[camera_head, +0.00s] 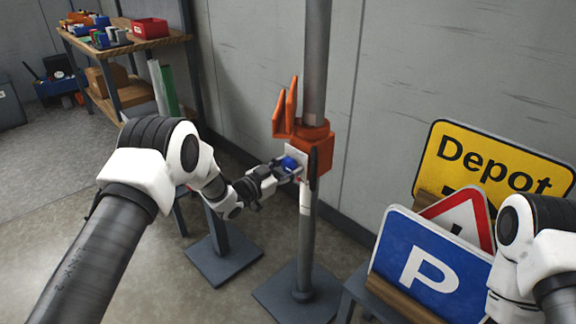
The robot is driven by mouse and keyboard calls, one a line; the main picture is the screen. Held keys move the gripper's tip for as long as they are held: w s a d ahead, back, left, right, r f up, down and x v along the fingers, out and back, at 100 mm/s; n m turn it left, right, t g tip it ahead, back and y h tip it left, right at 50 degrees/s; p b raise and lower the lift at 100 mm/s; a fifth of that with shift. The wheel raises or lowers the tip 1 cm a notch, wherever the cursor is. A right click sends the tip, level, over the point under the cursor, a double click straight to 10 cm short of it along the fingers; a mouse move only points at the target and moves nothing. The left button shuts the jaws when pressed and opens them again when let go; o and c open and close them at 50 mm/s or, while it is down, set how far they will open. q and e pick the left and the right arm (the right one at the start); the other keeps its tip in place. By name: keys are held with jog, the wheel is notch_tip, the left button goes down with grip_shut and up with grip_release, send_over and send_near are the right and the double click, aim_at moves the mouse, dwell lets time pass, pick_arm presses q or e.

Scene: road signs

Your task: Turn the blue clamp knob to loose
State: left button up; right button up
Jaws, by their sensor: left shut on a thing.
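The blue clamp knob (290,164) sits on the front of an orange clamp (312,138), against a pale plate. The clamp is fixed around a grey upright post (316,60). My left gripper (285,170) reaches in from the left and is shut on the blue knob, its fingers covering part of it. Which way the knob is turned cannot be told. My right arm shows at the lower right edge, and its gripper is out of view.
A blue P sign (430,262), a red-edged triangle sign (458,216) and a yellow Depot sign (490,165) stand in a rack at right. A wooden shelf (125,45) with boxes stands back left. The post's base plate (296,295) rests on the floor.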

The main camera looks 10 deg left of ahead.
pick_arm(q)
jog(key=n, duration=0.4)
jog(key=shift+n+p, duration=0.3)
jog(key=shift+p, duration=0.1)
jog(key=n+p, duration=0.1)
jog(key=n, duration=0.3)
jog(key=shift+d+n, duration=0.1)
jog(key=shift+n, duration=0.2)
jog(key=n, duration=0.4)
jog(key=shift+s+r+n+p, duration=0.1)
jog(key=shift+n+p, duration=0.2)
jog(key=shift+p, duration=0.1)
jog(key=shift+n, duration=1.6)
jog(key=o, duration=1.2)
jog(key=shift+c, duration=0.2)
